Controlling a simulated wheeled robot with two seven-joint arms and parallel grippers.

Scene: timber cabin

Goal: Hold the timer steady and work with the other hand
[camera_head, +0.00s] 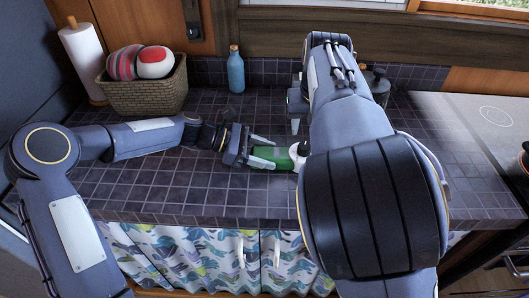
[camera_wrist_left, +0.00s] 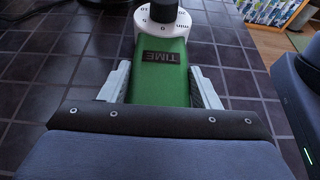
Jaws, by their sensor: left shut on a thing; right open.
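The timer is a green block (camera_head: 270,157) with a white numbered dial and a dark knob at its far end. It lies on the dark tiled counter (camera_head: 150,190). My left gripper (camera_head: 262,152) is shut on the green body from both sides. In the left wrist view the timer's green body (camera_wrist_left: 162,75) carries a dark "TIME" label, and the white dial (camera_wrist_left: 163,24) shows beyond it. My right gripper (camera_head: 297,113) is up and behind the timer, open, mostly hidden by my right arm. The dial's right side is also hidden by that arm in the head view.
A woven basket (camera_head: 145,95) with red-patterned things stands at the back left, beside a paper towel roll (camera_head: 82,62). A blue bottle (camera_head: 236,72) stands at the back. A stove (camera_head: 470,125) is at the right.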

